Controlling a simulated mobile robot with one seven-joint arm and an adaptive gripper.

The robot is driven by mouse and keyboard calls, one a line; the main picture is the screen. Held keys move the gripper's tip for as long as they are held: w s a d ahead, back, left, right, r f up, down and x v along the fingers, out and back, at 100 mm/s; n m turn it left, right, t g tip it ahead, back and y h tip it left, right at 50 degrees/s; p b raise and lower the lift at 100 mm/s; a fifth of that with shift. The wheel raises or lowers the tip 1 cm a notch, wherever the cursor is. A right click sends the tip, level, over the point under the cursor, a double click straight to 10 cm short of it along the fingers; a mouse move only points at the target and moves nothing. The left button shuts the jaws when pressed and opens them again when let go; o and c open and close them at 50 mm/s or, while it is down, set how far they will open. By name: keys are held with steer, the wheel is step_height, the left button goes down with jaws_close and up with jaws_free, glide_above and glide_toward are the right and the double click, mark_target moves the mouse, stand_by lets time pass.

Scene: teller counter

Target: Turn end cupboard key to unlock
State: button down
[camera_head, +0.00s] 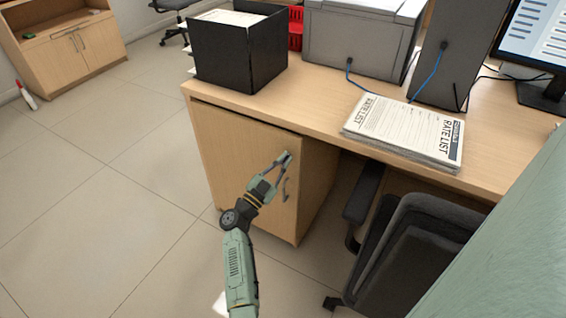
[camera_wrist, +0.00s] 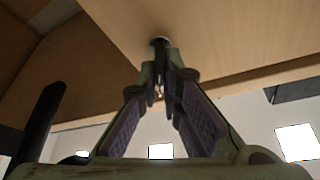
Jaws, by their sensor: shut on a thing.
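The end cupboard (camera_head: 232,150) is the light wood door under the left end of the counter, and it looks shut. My gripper (camera_head: 284,158) is at the upper right of this door, just above its curved handle (camera_head: 286,190). In the wrist view, my gripper's fingertips (camera_wrist: 163,72) come together right below a small round lock (camera_wrist: 159,42) in the wood face. The fingers are shut on the key, which is mostly hidden between them. I cannot tell how far the key is turned.
A black office chair (camera_head: 405,250) stands close to the right of the cupboard. On the counter (camera_head: 310,97) are a black paper box (camera_head: 235,60), a printer (camera_head: 360,40) and a rate list stack (camera_head: 405,130).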

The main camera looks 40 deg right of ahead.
steer(key=m+g, duration=0.1)
steer(key=m, duration=0.3)
steer(key=m+g+y, duration=0.1)
steer(key=m+g, duration=0.1)
steer(key=m, duration=0.2)
steer(key=shift+s+f+g, duration=0.1)
steer(key=shift+g, duration=0.2)
steer(key=m+y, duration=0.1)
steer(key=m, duration=0.2)
steer(key=m+g+y+p, duration=0.1)
steer(key=m, duration=0.3)
steer(key=shift+s+f+y, duration=0.1)
steer(key=shift+f+y, duration=0.1)
steer(key=shift+y, duration=0.1)
steer(key=shift+d, duration=0.1)
steer(key=c, duration=1.8)
jaws_free()
steer(key=shift+o, duration=0.2)
steer(key=a, duration=1.2)
